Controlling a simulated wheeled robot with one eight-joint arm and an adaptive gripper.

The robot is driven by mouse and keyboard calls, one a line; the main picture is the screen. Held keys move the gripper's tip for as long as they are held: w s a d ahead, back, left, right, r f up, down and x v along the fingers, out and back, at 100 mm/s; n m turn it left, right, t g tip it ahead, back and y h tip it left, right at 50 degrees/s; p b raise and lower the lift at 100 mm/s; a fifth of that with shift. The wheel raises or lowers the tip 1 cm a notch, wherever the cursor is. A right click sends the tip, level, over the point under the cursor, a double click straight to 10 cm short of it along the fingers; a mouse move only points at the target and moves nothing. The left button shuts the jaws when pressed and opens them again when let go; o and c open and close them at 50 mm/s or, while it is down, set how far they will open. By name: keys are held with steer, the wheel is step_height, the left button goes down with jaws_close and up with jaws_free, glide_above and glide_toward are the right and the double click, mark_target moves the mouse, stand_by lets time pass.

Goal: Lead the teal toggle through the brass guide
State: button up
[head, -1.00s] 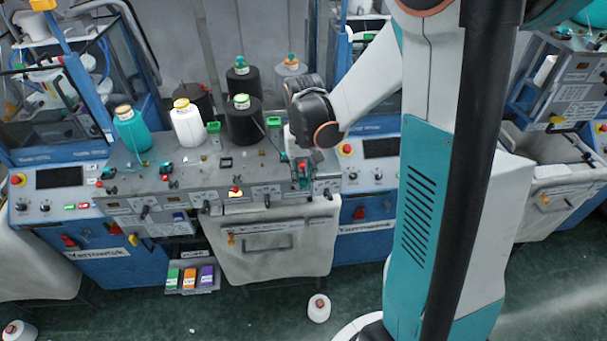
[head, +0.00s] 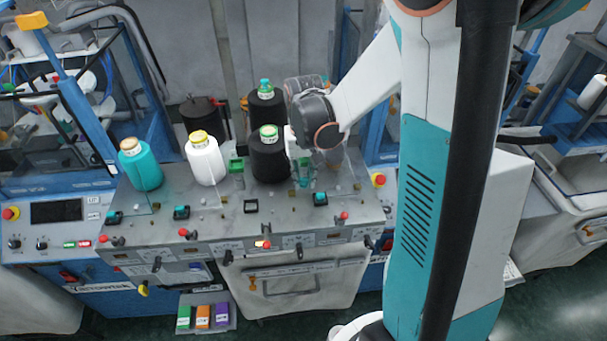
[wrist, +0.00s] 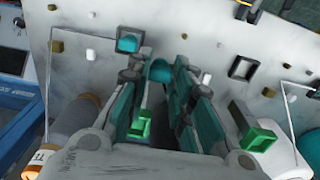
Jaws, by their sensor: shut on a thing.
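My gripper (wrist: 160,78) points down over the machine's grey top and is shut on a rounded teal piece (wrist: 158,69), which looks like the teal toggle; the fingers hide much of it. In the head view my gripper (head: 304,173) is low at the right of the top, beside the black cone, and its fingers are small and partly blurred. Another teal-topped switch (wrist: 128,42) stands just beyond the fingers. Small brass-coloured pieces (wrist: 268,92) dot the top; I cannot tell which is the brass guide.
A black square frame (wrist: 242,68) lies right of the fingers, and a green clip (wrist: 258,138) nearer. Teal (head: 142,166), white (head: 205,160) and black (head: 269,158) cones line the top's back. Red-knobbed levers (head: 188,234) line its front. Thin threads cross the wrist view.

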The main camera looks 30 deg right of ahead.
steer(key=shift+f+b, duration=1.85)
steer(key=shift+f, duration=1.45)
steer(key=shift+w+a+b, duration=0.15)
steer(key=shift+w+a, duration=0.2)
steer(key=shift+a, duration=0.5)
steer(key=shift+w+a+b, duration=0.15)
steer(key=shift+w+a, duration=0.2)
steer(key=shift+a, duration=0.5)
steer(key=shift+w+a+b, duration=0.15)
steer(key=shift+w+a, duration=0.2)
steer(key=shift+a, duration=0.5)
